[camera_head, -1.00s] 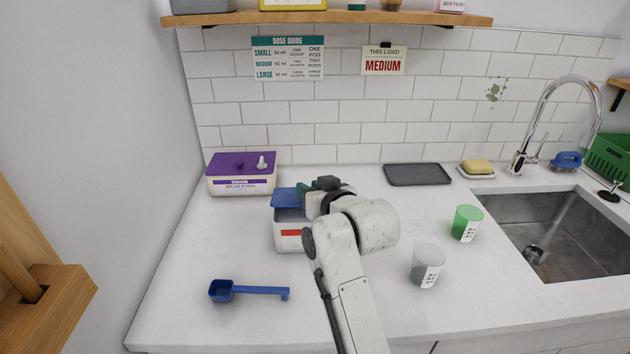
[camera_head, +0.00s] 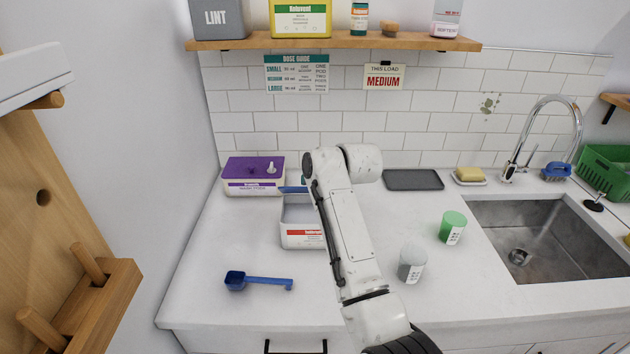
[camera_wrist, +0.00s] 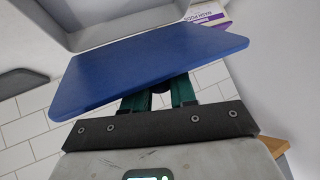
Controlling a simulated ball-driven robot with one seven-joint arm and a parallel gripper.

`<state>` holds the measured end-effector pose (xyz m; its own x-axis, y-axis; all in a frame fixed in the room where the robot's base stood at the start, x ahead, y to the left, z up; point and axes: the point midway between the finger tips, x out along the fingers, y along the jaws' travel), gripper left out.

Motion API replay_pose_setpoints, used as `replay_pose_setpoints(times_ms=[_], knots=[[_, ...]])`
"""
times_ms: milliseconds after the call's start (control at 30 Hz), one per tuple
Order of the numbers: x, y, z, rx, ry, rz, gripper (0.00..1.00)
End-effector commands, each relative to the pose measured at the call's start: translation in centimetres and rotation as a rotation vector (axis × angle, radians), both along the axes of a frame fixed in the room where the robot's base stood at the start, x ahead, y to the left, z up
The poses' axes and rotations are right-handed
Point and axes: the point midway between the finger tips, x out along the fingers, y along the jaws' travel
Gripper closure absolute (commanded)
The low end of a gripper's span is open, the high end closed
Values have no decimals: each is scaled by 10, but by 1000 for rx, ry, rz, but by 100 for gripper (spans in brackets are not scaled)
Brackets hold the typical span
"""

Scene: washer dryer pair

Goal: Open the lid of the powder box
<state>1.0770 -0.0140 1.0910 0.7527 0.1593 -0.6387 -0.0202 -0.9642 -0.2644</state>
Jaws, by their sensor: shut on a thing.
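The powder box (camera_head: 302,239) is a white tub with a red label, standing on the counter in the head view. Its top is uncovered and its grey inside shows. Its blue lid (camera_head: 292,189) stands raised at the back of the box, mostly hidden behind my arm. In the wrist view the lid (camera_wrist: 150,65) spans the picture as a flat blue panel. My gripper (camera_wrist: 160,93), with green fingers, is shut on the lid's edge. In the head view my arm hides nearly all of the gripper.
A purple-lidded box (camera_head: 253,176) stands behind left. A blue scoop (camera_head: 258,282) lies in front. A grey tray (camera_head: 414,180) lies at the back.

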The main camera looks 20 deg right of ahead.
Motion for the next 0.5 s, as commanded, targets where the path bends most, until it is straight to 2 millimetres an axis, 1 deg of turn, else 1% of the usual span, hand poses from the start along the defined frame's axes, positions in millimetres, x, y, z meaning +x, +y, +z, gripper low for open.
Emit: replay_pose_setpoints(times_ms=[433, 467, 500], knots=[[2, -1, 1, 2, 5, -1, 100], [2, -1, 1, 2, 5, -1, 73], [2, -1, 1, 2, 5, -1, 69]])
